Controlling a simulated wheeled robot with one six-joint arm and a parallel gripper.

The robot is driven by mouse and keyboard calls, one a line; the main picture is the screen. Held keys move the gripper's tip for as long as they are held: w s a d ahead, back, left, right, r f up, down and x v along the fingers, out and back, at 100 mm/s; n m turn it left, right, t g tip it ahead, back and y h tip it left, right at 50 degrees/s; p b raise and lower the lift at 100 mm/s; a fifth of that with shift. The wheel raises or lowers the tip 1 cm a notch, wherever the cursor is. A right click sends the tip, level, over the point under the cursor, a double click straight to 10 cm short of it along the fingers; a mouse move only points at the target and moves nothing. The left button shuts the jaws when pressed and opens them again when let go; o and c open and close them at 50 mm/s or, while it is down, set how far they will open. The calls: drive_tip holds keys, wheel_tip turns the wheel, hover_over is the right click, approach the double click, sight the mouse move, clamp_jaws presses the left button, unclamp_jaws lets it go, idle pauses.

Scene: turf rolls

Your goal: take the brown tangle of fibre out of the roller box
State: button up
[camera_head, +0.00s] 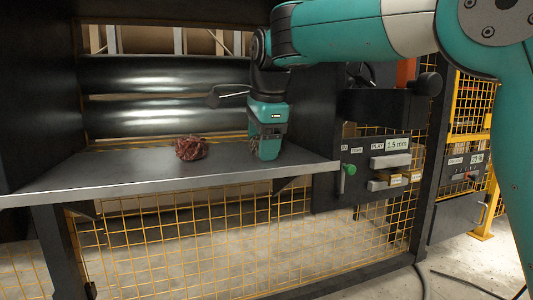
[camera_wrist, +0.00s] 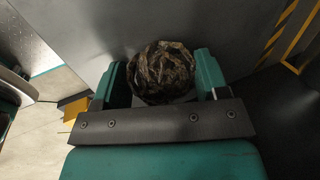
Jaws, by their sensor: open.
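A brown tangle of fibre (camera_wrist: 162,72) sits between the two teal fingers of my gripper (camera_wrist: 163,78) in the wrist view. The fingers are open on either side of it, and small gaps show. In the head view my gripper (camera_head: 266,150) points down at the right part of the grey shelf of the roller box (camera_head: 110,168). There the brown tangle is mostly or wholly hidden by the gripper. A dark red tangle (camera_head: 191,148) lies on the shelf to the left, apart from the gripper.
Two dark rollers (camera_head: 165,75) run across the back above the shelf. A control panel (camera_head: 385,160) with a green knob stands right of the shelf. A yellow mesh guard (camera_head: 200,240) is below. The shelf's left part is clear.

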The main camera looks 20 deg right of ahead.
drive_tip(key=shift+r, duration=0.1)
drive_tip(key=shift+c, duration=0.2)
drive_tip(key=c, duration=0.6)
drive_tip(key=shift+r, duration=0.1)
drive_tip(key=shift+c, duration=0.2)
